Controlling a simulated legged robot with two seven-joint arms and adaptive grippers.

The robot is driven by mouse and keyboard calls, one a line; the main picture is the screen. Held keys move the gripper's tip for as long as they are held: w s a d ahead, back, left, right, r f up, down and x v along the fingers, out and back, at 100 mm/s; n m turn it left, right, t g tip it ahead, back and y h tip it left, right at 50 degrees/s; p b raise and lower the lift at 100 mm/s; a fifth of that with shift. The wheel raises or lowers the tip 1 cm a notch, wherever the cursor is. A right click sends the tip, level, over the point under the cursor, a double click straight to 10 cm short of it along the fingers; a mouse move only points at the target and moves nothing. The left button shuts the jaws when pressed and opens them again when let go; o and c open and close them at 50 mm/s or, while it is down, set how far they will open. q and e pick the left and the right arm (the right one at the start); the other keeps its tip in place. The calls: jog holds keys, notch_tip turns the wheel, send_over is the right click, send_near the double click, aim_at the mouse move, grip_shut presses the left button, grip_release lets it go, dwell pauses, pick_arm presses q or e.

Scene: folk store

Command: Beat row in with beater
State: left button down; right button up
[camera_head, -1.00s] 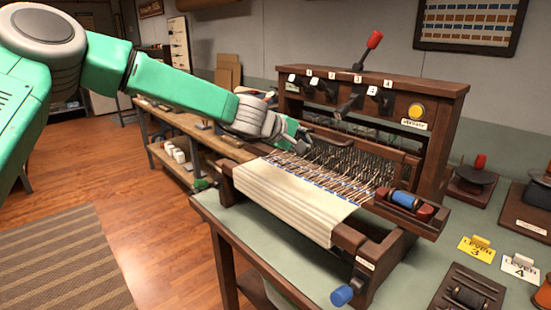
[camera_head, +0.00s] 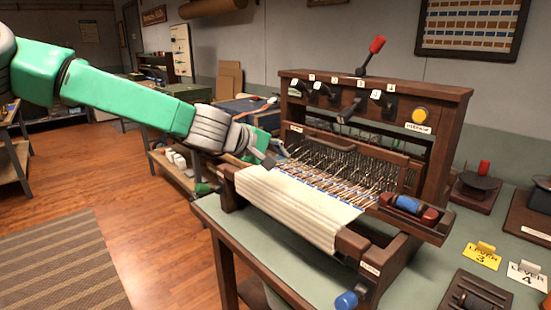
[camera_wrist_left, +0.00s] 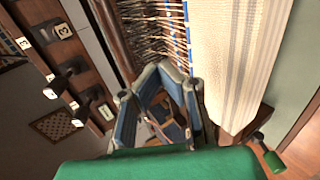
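The wooden loom (camera_head: 455,125) stands on a bench, with cream cloth (camera_head: 295,205) over its front and warp threads (camera_head: 325,180) behind it. The beater (camera_head: 375,160) is the brown bar with a grip above the threads. Its near face shows toward the cloth. My left gripper (camera_head: 268,160) is at the loom's left side, by the cloth's left edge. In the left wrist view, its fingertips (camera_wrist_left: 160,72) come close together beside the threads, with nothing seen between them. Whether they touch the beater is unclear. My right gripper is not in view.
A blue and red shuttle (camera_head: 408,204) lies in a tray at the loom's right. Levers (camera_head: 345,110) and a yellow button (camera_head: 419,114) are on the upper beam. A blue knob (camera_head: 346,300) sticks out in front.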

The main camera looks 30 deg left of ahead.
pick_arm(q)
jog(key=shift+s+a, duration=0.3)
jog(key=shift+s, duration=0.5)
jog(key=c, duration=1.1)
grip_release()
